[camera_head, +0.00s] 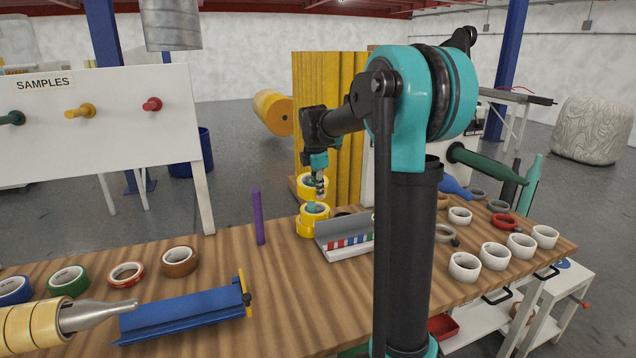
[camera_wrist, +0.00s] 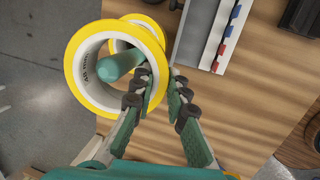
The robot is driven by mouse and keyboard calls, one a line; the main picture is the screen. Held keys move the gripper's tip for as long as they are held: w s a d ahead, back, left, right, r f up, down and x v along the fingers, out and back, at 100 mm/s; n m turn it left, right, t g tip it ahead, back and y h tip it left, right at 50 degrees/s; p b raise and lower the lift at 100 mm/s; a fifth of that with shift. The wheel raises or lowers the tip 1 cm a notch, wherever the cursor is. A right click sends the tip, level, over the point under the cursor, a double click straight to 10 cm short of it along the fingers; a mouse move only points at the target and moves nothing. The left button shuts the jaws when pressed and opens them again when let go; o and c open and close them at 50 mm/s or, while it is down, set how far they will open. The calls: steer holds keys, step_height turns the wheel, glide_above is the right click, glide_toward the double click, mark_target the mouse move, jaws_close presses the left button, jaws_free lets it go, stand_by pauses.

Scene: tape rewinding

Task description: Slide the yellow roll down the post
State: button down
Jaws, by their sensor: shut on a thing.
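A yellow roll (camera_wrist: 78,57) with a white core is held by my gripper (camera_wrist: 161,82) in the wrist view. One finger is inside the hole and the other is outside the rim. The teal post (camera_wrist: 122,64) shows within the roll's hole; how far it passes through is hard to tell. A second yellow roll (camera_wrist: 150,27) lies lower around the post, partly hidden. In the head view the held roll (camera_head: 305,184) is above the lower roll (camera_head: 308,228), with a gap where some teal post (camera_head: 312,207) shows. My gripper (camera_head: 320,192) is at its right side.
A grey tray with coloured pieces (camera_head: 345,246) stands close right of the rolls. A purple post (camera_head: 258,215) stands to the left. White rolls (camera_head: 493,256) are on the right of the wooden table (camera_head: 290,310). Yellow panels (camera_head: 335,110) rise behind.

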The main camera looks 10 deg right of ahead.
steer(key=shift+s+x, duration=0.25)
steer(key=shift+x, duration=0.9)
steer(key=shift+s+x, duration=0.25)
steer(key=shift+x, duration=0.9)
steer(key=shift+a+f, duration=0.1)
steer(key=shift+a, duration=0.1)
steer(key=c, duration=1.4)
jaws_free()
steer(key=shift+c, duration=0.2)
steer(key=d+v, duration=0.1)
steer(key=v, duration=1.1)
steer(key=shift+a, duration=0.5)
